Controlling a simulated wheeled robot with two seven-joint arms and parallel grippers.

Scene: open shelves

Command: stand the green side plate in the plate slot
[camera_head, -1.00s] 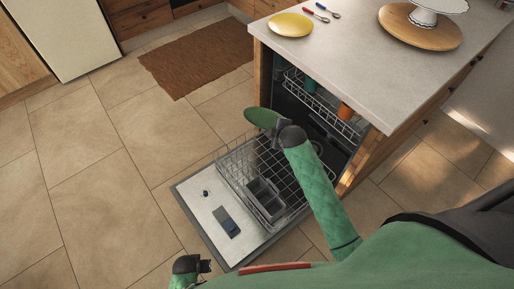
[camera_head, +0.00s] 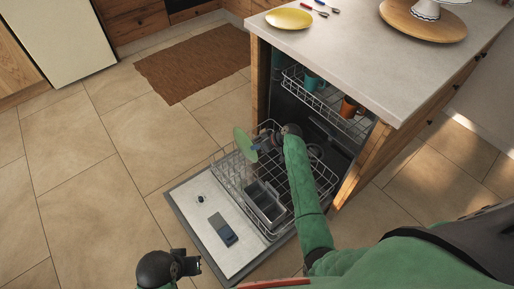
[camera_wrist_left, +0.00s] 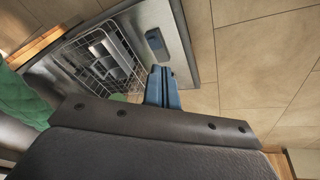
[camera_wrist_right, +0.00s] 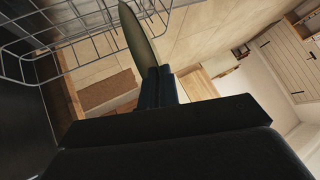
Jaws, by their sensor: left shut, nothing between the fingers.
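The green side plate (camera_head: 242,142) is held on edge, tilted, over the far left part of the dishwasher's lower rack (camera_head: 229,181). My right gripper (camera_head: 262,147) is shut on its rim. In the right wrist view the plate (camera_wrist_right: 137,38) stands nearly edge-on between the fingers (camera_wrist_right: 158,88), with rack wires beside it. I cannot tell whether the plate touches the rack, nor make out which gap is the plate slot. My left gripper (camera_head: 194,265) is shut and empty, in front of the open door; its closed fingers show in the left wrist view (camera_wrist_left: 162,86).
A grey cutlery basket (camera_head: 265,203) stands in the lower rack. The open door (camera_head: 199,222) lies low in front. The upper rack (camera_head: 322,103) holds cups. A yellow plate (camera_head: 288,19), spoons and a wooden board (camera_head: 424,24) are on the counter above.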

